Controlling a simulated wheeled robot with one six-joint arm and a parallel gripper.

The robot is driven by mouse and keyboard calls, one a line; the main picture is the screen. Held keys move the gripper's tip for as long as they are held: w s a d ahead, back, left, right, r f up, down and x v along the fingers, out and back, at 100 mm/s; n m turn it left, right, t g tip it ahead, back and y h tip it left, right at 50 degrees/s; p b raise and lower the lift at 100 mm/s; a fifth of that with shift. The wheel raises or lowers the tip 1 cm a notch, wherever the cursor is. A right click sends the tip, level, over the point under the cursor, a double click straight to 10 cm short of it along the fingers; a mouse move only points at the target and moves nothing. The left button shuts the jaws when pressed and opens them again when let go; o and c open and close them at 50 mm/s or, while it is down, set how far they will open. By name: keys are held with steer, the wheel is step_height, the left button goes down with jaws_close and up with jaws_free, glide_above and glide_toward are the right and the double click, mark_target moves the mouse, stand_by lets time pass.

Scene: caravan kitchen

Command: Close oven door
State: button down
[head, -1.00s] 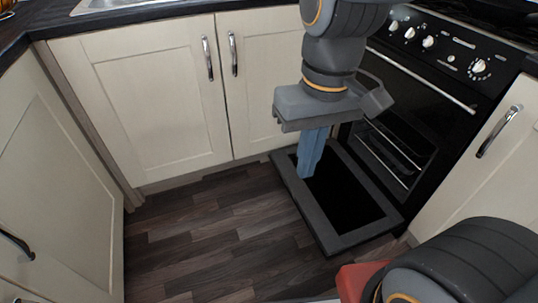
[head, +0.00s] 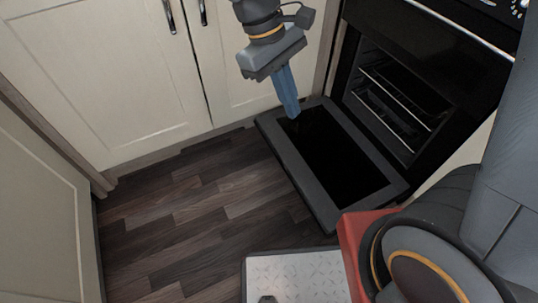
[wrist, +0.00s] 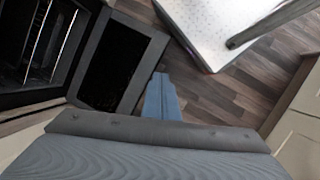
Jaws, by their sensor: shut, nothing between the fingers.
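The oven door (head: 382,194) is folded down flat and low over the floor, a grey frame around a dark glass pane. It also shows in the wrist view (wrist: 88,85). The oven (head: 395,95) stands open behind it, with wire racks inside the dark cavity. My gripper (head: 292,112) has its blue fingers shut and empty, pointing down over the far left corner of the door. In the wrist view the fingers (wrist: 161,82) lie beside the door's outer edge. I cannot tell whether they touch it.
Cream cupboards (head: 110,70) with metal handles stand behind and to the left. The oven's long handle bar (head: 460,28) runs across the panel above the cavity. Wooden floor (head: 200,205) is clear left of the door. My base plate is at the bottom.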

steer(key=w+a+f+n+t+h+b, duration=0.2)
steer(key=w+a+f+n+h+b, duration=0.25)
steer(key=f, duration=1.25)
steer(key=w+a+f+n+t+h+b, duration=0.1)
steer(key=w+a+f+n+t+b, duration=0.2)
steer(key=w+f+n+b, duration=0.85)
steer(key=a+f+m+t+h+b, duration=0.2)
steer(key=a+f+h, duration=0.15)
steer(key=f, duration=1.75)
steer(key=f+b+x, duration=0.1)
steer(key=b+x, duration=0.4)
steer(key=x, duration=0.5)
steer(key=shift+w+a+r+b, duration=0.1)
steer(key=shift+r+b, duration=0.25)
steer(key=shift+r, duration=0.85)
steer(key=shift+w+a+r+b, duration=0.15)
steer(key=shift+r+b, duration=0.2)
steer(key=shift+r, duration=0.8)
steer(key=shift+s+r, duration=0.1)
steer(key=shift+r, duration=0.05)
